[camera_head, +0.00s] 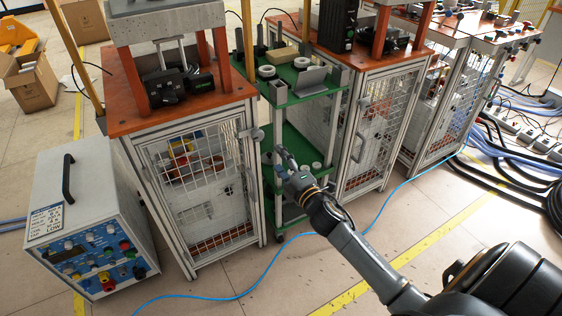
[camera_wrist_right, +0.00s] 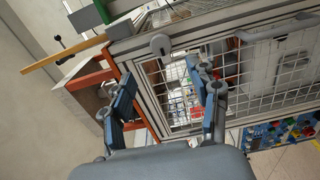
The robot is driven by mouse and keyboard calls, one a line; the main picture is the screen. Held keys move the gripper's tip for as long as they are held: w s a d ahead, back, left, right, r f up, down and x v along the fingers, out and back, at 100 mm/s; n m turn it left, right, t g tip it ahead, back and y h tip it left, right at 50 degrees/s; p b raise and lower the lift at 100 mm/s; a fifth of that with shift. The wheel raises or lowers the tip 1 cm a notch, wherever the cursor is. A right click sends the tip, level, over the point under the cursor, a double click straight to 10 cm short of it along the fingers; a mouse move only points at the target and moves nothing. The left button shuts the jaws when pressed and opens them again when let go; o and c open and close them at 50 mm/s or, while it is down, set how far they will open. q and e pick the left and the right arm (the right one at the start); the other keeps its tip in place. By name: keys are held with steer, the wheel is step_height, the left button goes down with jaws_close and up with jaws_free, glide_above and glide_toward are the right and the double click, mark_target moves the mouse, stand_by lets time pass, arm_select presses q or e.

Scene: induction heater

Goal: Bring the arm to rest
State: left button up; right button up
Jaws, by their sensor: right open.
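My right arm comes in from the lower right of the head view. Its gripper (camera_head: 285,163) is in front of the green cart, near the right edge of the left caged cabinet. In the right wrist view the two fingers (camera_wrist_right: 165,88) stand wide apart with nothing between them. The mesh door (camera_wrist_right: 262,75) of a cabinet shows beyond the fingers; I cannot tell the exact gap to it. My left gripper is not in view.
The left caged cabinet (camera_head: 205,190), green cart (camera_head: 303,97) and right caged cabinet (camera_head: 378,130) stand close together. A blue-fronted control box (camera_head: 95,215) is at the left. A blue cable (camera_head: 225,298) crosses the floor. The floor in front is otherwise mostly clear.

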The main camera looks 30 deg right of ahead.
stand_by(0.3)
steer(key=s+a+f+m+g+h, duration=0.1)
steer(key=s+f+m+g, duration=0.25)
steer(key=f, duration=0.45)
steer(key=s+f+m+g, duration=0.2)
steer(key=s+f+m, duration=0.15)
steer(key=f, duration=0.55)
steer(key=s+a+f+m+g, duration=0.3)
steer(key=s+f, duration=0.5)
steer(key=s+a+f+m+g, duration=0.2)
steer(key=s+a+f+g, duration=0.1)
steer(key=s+f, duration=0.5)
steer(key=s+a+f+m+g+y, duration=0.1)
steer(key=s+a+f+m+g, duration=0.15)
steer(key=s, duration=0.35)
steer(key=s+a+f+m+g+y, duration=0.1)
steer(key=s+a+f+g, duration=0.15)
steer(key=s, duration=0.35)
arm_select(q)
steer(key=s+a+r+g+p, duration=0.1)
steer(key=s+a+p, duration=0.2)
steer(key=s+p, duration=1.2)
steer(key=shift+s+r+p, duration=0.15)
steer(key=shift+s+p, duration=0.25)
arm_select(e)
steer(key=s+d, duration=0.2)
steer(key=s, duration=1.4)
steer(key=shift+d+r, duration=0.3)
steer(key=shift+r, duration=0.05)
steer(key=shift+n+g, duration=0.25)
